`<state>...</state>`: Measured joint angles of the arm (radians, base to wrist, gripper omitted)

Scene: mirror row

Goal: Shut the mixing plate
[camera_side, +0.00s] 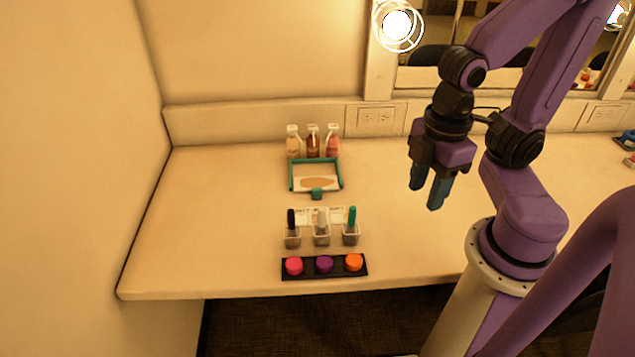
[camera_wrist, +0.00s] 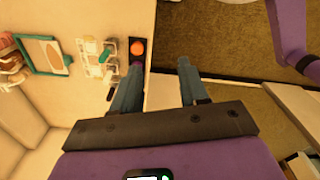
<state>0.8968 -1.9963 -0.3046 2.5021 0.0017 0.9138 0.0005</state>
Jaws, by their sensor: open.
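The mixing plate (camera_side: 316,172) is a small pale panel with a teal frame, a tan smear on it and a teal tab (camera_side: 317,195) at its front edge. It lies on the counter near the back, left of my gripper; I cannot tell surely how far its lid stands open. It also shows at the upper left of the wrist view (camera_wrist: 42,53). My gripper (camera_side: 427,190) points down in the air to the right of the plate, clear of it. Its two blue fingers are apart with nothing between them, as the wrist view also shows (camera_wrist: 160,72).
Several small bottles (camera_side: 313,142) stand behind the plate. In front are three clear cups (camera_side: 321,232) with upright tools, then a black strip (camera_side: 309,274) with pink, purple and orange rounds near the counter's front edge. The counter (camera_side: 220,210) is bare left of these.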

